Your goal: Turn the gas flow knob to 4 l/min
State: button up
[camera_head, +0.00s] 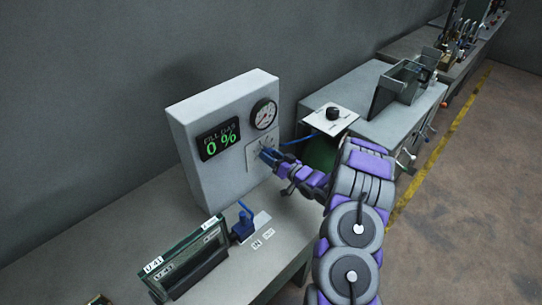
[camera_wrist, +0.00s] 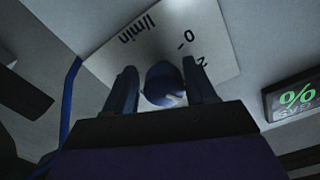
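The gas flow knob (camera_wrist: 165,84) is a dark blue round knob on a white dial plate (camera_wrist: 150,38) marked "l/min", "0" and "2". The plate also shows on the front of the grey box in the head view (camera_head: 254,151). My gripper (camera_wrist: 162,80) has its two dark fingers on either side of the knob. A narrow gap shows on the left finger's side; contact on the right cannot be told. In the head view my gripper (camera_head: 269,156) is at the dial and hides the knob. The knob's pointer is not readable.
The grey box (camera_head: 185,145) carries a green "FILL GAS 0 %" display (camera_head: 219,140) and a round gauge (camera_head: 264,113). A blue hose (camera_wrist: 68,108) runs beside my gripper. A glass-panelled frame (camera_head: 188,262) and a blue valve (camera_head: 243,226) stand on the bench below.

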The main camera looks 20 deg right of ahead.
jog(key=shift+o, duration=1)
jog(key=shift+d+r, duration=0.1)
jog(key=shift+d, duration=0.05)
jog(key=p+v, duration=0.1)
jog(key=v, duration=1.6)
jog(key=shift+s, duration=0.15)
jog(key=shift+d, duration=0.1)
jog(key=w+a+n+b, duration=0.2)
jog(key=w+b, duration=0.1)
jog(key=w, duration=0.2)
jog(key=w+a+n+b, duration=0.2)
jog(key=w+n, duration=0.1)
jog(key=w, duration=0.2)
jog(key=w+a+n+b, duration=0.1)
jog(key=w+n+b, duration=0.2)
jog(key=w, duration=0.3)
jog(key=shift+w+a+b, duration=0.1)
jog(key=shift+a+b, duration=0.2)
jog(key=shift+a, duration=0.1)
